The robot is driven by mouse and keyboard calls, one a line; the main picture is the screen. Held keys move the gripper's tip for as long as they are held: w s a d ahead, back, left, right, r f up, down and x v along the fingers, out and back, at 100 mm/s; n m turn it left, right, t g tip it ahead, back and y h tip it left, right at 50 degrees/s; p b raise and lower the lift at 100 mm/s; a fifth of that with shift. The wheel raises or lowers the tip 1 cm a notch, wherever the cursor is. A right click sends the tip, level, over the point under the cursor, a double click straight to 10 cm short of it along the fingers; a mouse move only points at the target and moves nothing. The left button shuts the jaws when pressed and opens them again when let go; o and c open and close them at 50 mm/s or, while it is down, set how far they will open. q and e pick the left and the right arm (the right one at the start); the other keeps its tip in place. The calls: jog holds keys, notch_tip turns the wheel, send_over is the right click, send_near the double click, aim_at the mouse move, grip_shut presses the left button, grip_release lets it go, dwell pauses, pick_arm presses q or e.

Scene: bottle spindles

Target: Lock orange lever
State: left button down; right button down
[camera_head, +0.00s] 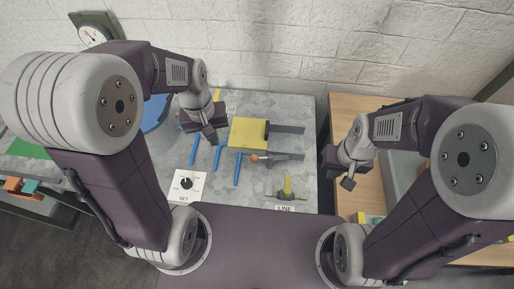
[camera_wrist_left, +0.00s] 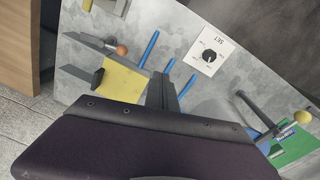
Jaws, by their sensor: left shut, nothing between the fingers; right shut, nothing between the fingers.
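The orange lever shows as an orange round knob (camera_head: 256,157) on a dark rod, just below the yellow block (camera_head: 247,132) on the grey panel. The left wrist view shows the orange knob (camera_wrist_left: 122,50) at the upper left, beside the yellow block (camera_wrist_left: 124,80). My left gripper (camera_head: 210,136) is shut and empty, left of the yellow block and apart from the knob. Its closed fingers (camera_wrist_left: 162,84) point toward the blue bars in the wrist view. My right gripper (camera_head: 348,183) is shut and empty, to the right of the panel.
Several blue bars (camera_head: 238,170) stand between my left gripper and the lever. A SET dial plate (camera_head: 187,185) is at the lower left of the panel. A yellow upright handle (camera_head: 287,185) stands above the LINE label (camera_head: 285,209). A wooden surface (camera_head: 345,115) lies right of the panel.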

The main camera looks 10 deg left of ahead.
pick_arm(q)
jog(key=w+d+r+n+g+p, duration=0.1)
jog(key=w+d, duration=0.1)
jog(key=w, duration=0.4)
jog(key=w+d+r+n+p, duration=0.1)
jog(key=w+d+p, duration=0.1)
jog(key=w, duration=0.4)
jog(key=w+d+f+m+g+p, duration=0.1)
jog(key=w+d+f+g+p, duration=0.1)
jog(key=f, duration=0.6)
jog(key=shift+d, duration=0.8)
jog(key=shift+w, duration=0.1)
